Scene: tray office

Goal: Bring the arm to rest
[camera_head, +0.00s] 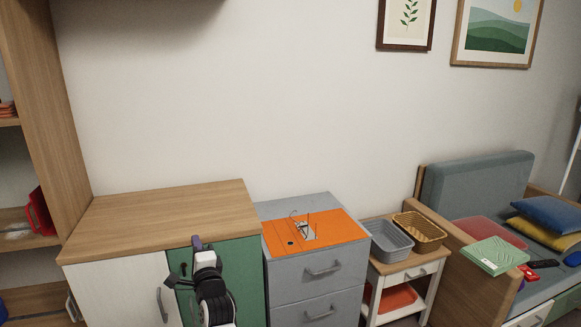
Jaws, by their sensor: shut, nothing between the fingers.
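My arm rises from the bottom of the picture, in front of the cabinet with a wooden top (160,215). My gripper (197,241) is at its upper end, small and dark, overlapping the top of the cabinet's green door (242,275). It is shut with nothing seen in it. I cannot tell whether it touches the door.
A grey drawer unit (310,288) with an orange mat (340,228) and glasses stands to the right. Beyond it, a small stand holds a grey basket (388,242) and a wicker basket (420,230). A sofa (475,187) is far right, a shelf (45,120) left. The cabinet top is bare.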

